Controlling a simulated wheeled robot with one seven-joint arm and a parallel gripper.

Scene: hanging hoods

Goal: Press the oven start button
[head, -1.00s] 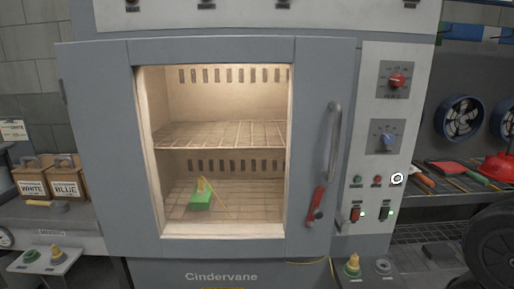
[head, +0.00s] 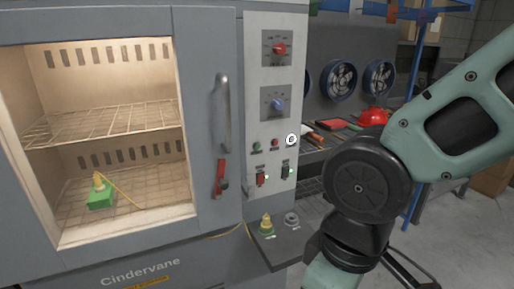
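The grey oven (head: 205,120) fills the left of the head view, its door shut. Its control panel (head: 272,110) is right of the door. The panel has a small green button (head: 256,147), a small red button (head: 275,143) and a white ring-shaped part (head: 291,140) in a row. Their labels are too small to read, so I cannot tell which is start. Below are a red switch (head: 262,179) and a dark switch (head: 286,172) with small green lights. My arm stands at the right, in front of the bench; my gripper is not in view.
A door handle (head: 222,112) and a red latch (head: 220,178) stick out left of the panel. A small shelf (head: 278,250) below holds a green-and-yellow piece (head: 266,223) and a grey ring (head: 291,218). A bench (head: 318,157) with tools lies behind my arm.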

